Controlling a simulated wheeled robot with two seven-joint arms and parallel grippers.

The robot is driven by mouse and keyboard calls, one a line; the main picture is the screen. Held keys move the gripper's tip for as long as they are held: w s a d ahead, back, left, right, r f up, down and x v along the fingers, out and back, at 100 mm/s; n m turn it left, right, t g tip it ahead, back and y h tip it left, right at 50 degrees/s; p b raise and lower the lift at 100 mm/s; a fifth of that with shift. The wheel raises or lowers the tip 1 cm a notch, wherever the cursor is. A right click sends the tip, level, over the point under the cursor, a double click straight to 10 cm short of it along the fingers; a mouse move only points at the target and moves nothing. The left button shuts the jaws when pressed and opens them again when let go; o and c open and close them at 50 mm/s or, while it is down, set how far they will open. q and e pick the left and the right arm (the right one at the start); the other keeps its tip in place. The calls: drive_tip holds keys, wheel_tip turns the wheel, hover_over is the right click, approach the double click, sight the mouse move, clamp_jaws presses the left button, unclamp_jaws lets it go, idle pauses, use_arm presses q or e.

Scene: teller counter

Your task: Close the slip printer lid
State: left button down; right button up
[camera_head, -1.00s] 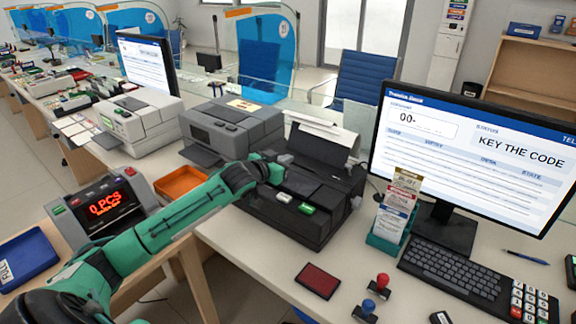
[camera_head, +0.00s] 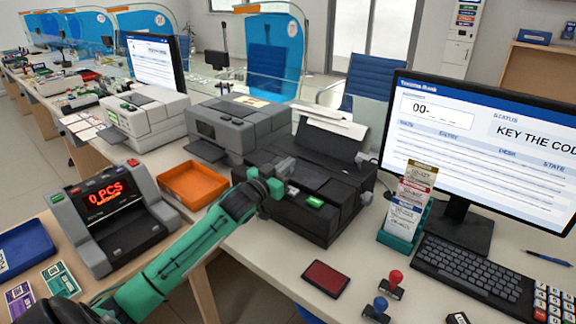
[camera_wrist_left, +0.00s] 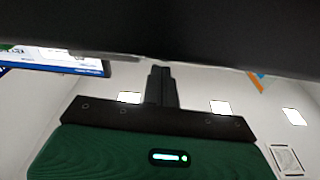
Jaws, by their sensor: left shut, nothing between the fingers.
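The black slip printer (camera_head: 298,226) stands on the counter in the middle of the head view, with a green button on its front. Its dark lid panel (camera_head: 328,144) stands tilted up at the back, with white paper behind it. My left gripper (camera_head: 285,168) is shut and empty at the printer's left side, near its upper edge. It covers part of the printer, and I cannot tell whether it touches. In the left wrist view the shut fingers (camera_wrist_left: 162,84) point up towards a dark surface across the top, which I cannot identify for sure. My right gripper is not in view.
A grey printer (camera_head: 235,130) stands to the left, with an orange tray (camera_head: 194,185) in front. A teal slip holder (camera_head: 405,222) and the monitor (camera_head: 480,150) stand to the right. A red pad (camera_head: 326,278) and two stamps lie in front.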

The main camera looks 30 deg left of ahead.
use_arm(q)
drive_tip(key=shift+s+f, duration=0.2)
drive_tip(key=shift+f, duration=0.2)
drive_tip(key=shift+s+f, duration=0.1)
drive_tip(key=shift+f, duration=0.3)
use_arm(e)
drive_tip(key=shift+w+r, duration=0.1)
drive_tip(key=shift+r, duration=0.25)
use_arm(q)
drive_tip(key=shift+s+f, duration=0.1)
drive_tip(key=shift+f, duration=0.2)
drive_tip(key=shift+r, duration=0.2)
wheel_tip(320, 180, up, 4)
drive_tip(key=p, duration=0.4)
drive_tip(key=shift+s+d+r, duration=0.1)
drive_tip(key=shift+r, duration=0.05)
drive_tip(key=s+f+b, duration=0.1)
drive_tip(key=s+f, duration=0.3)
drive_tip(key=s, duration=0.5)
drive_tip(key=shift+s+a+b, duration=0.15)
drive_tip(key=shift+a+b, duration=0.2)
drive_tip(key=shift+a, duration=0.1)
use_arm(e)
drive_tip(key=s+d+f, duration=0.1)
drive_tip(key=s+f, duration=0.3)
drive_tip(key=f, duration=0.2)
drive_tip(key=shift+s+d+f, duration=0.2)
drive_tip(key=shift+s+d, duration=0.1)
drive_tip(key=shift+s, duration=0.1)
